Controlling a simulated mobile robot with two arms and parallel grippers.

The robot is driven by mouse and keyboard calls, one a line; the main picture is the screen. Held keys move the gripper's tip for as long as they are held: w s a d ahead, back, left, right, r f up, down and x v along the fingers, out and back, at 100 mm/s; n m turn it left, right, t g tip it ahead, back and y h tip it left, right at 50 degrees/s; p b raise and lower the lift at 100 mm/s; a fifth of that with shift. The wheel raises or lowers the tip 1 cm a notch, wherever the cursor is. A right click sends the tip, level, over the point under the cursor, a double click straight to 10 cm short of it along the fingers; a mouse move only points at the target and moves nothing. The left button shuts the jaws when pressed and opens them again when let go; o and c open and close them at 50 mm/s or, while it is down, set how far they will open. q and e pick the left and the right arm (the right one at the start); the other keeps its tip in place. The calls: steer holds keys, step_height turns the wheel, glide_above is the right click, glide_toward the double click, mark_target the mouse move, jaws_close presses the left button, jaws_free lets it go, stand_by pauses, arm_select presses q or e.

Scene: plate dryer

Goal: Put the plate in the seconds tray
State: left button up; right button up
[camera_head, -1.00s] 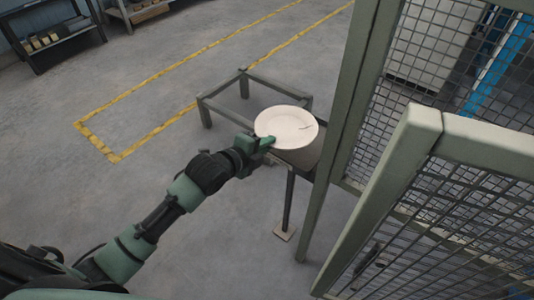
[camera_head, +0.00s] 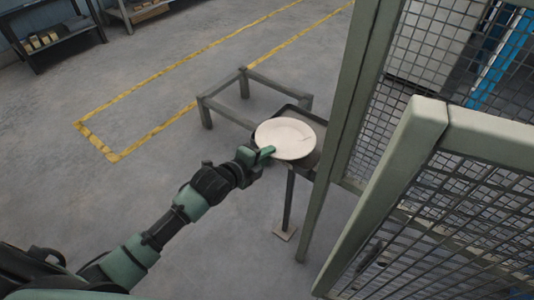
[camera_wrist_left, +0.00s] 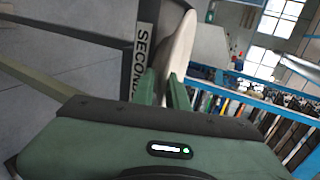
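The plate (camera_head: 285,136) is round and off-white with a thin dark line near its right side. My left gripper (camera_head: 264,153) has its green fingers at the plate's near left rim. In the left wrist view the plate (camera_wrist_left: 179,42) shows edge-on between the two fingers (camera_wrist_left: 163,88), which are shut on its rim. The plate is over the dark seconds tray (camera_head: 316,125), whose back and right edges show past it. I cannot tell if the plate touches the tray. A label reading "SECON" (camera_wrist_left: 141,58) shows beside the plate. My right gripper is out of view.
A low empty metal frame (camera_head: 225,111) stands behind and left of the tray's stand (camera_head: 289,200). A green post and mesh fence (camera_head: 410,200) stand close on the right. A shelf (camera_head: 50,40) is at the far left. The floor at left is clear.

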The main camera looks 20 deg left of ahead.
arm_select(q)
steer(key=shift+o, duration=0.9)
